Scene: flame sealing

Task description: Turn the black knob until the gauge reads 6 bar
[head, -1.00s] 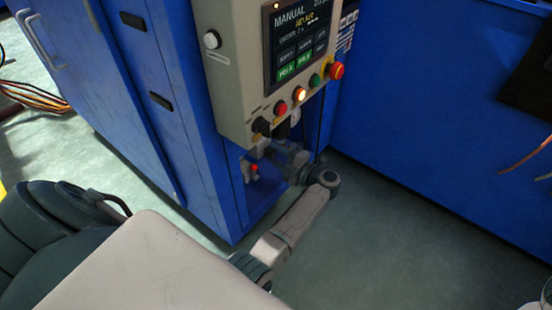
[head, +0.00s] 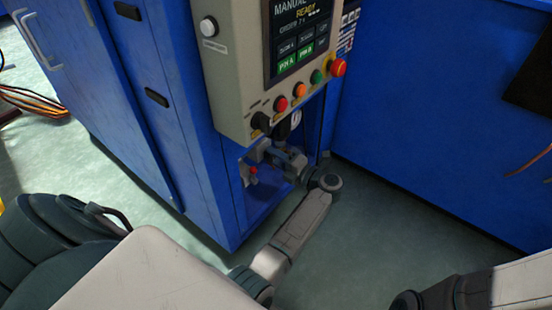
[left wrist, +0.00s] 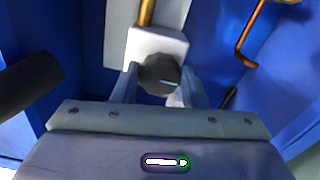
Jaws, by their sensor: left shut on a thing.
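The black knob (left wrist: 160,74) shows in the left wrist view, round and ridged with a white mark, in front of a pale block with a brass pipe. My left gripper (left wrist: 158,88) is shut on it, one finger at each side. In the head view my left gripper (head: 264,151) is below the control panel, at the open bay of the blue cabinet, and the knob cannot be made out clearly there. A white gauge face (head: 296,118) shows partly beside the panel's lower edge; its reading is too small to tell. My right gripper is out of view.
The control panel (head: 235,85) overhangs the bay, with several buttons and a screen (head: 298,40) showing "READY". A red-topped fitting (head: 252,171) is in the bay. A copper pipe (left wrist: 248,45) is at right in the wrist view. A blue wall (head: 430,120) stands to the right.

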